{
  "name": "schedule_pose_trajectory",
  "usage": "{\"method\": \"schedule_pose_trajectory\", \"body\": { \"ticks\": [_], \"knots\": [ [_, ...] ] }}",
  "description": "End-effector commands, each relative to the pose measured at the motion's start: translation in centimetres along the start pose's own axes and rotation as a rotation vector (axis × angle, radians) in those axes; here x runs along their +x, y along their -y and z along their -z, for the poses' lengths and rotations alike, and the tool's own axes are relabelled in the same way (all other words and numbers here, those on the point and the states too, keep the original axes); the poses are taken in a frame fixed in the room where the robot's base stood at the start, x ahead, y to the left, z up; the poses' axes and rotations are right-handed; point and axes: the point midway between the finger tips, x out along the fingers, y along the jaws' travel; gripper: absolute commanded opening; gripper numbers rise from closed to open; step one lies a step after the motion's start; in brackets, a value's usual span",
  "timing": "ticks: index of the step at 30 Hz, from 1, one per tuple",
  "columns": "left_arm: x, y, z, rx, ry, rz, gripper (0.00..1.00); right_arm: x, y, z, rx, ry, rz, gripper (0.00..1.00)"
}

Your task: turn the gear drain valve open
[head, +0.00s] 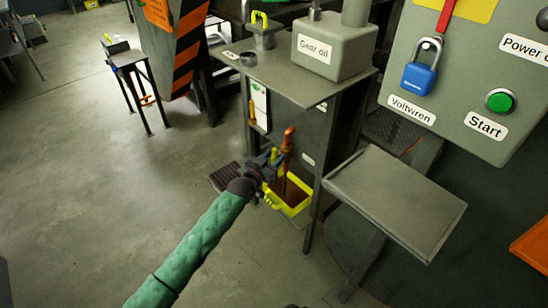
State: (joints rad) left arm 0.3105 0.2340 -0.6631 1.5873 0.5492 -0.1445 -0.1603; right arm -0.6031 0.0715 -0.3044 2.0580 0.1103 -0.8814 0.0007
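A copper-coloured drain pipe (289,138) sticks out low on the front of the grey gear oil cabinet. A small yellow piece (274,155), which looks like the valve handle, shows beside it. My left gripper (269,160) is at this yellow piece, left of the pipe. Its dark fingers are small and partly overlap the yellow, so I cannot tell whether they are closed on it. A thin brown stream (285,182) seems to run below the pipe into a yellow tray (304,208) holding brown liquid. My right gripper is not in view.
The gear oil box (333,46) sits on the cabinet top (290,78). A grey shelf (400,205) juts out at right, below a control panel (470,70) with a blue padlock (419,78) and green start button (501,101).

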Motion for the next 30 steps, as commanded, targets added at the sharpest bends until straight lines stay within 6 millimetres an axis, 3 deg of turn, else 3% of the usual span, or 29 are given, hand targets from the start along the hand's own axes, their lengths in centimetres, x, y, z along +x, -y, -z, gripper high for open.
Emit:
{"method": "schedule_pose_trajectory", "body": {
  "ticks": [5,18,30],
  "knots": [
    [-1.1,0.0,-0.1,0.0,0.001,0.0,0.36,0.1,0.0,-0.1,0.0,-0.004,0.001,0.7],
    [-7.2,0.1,-0.1,0.0,0.001,0.001,0.36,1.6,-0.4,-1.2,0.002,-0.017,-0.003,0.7],
    [-7.8,0.1,0.0,0.0,0.0,0.001,0.36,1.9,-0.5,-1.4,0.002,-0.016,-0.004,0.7]
  ]
}}
